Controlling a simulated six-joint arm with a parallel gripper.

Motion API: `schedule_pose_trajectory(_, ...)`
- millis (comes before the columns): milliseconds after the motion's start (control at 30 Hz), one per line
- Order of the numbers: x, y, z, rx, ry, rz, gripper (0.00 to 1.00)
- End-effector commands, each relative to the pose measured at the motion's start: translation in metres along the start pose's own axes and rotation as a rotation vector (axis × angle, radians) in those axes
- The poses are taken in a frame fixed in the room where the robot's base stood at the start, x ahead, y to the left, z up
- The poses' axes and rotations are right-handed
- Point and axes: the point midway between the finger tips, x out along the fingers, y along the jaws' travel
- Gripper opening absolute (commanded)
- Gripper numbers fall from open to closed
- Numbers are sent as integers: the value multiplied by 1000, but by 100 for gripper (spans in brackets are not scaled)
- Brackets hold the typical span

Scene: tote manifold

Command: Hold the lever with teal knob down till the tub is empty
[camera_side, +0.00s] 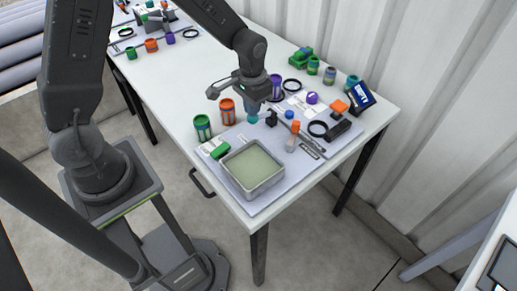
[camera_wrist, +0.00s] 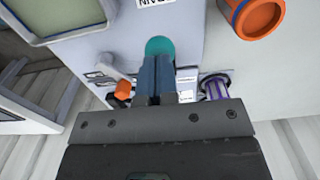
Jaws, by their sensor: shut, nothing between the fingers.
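The teal knob (camera_wrist: 160,46) shows just beyond my fingertips in the wrist view. In the side view the teal knob (camera_side: 253,119) sits directly under my gripper (camera_side: 251,108). My gripper (camera_wrist: 157,62) is shut and empty, with its fingers over the near part of the knob; I cannot tell whether they press on it. The lever's arm is mostly hidden. The grey tub (camera_side: 278,180) holds pale green liquid across its whole floor. Its corner (camera_wrist: 107,10) also shows at the top left of the wrist view.
A green-banded jar (camera_side: 203,128) and an orange jar (camera_side: 227,112) stand left of the knob. An orange-topped piece (camera_side: 293,136) and a blue knob (camera_side: 290,115) stand to its right. A small dark screen (camera_side: 361,96) is at the table's right end.

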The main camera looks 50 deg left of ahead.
Motion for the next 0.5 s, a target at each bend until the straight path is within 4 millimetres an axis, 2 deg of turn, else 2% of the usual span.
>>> schedule_pose_trajectory(500, 20, 0, 0, 0, -1, 0, 0)
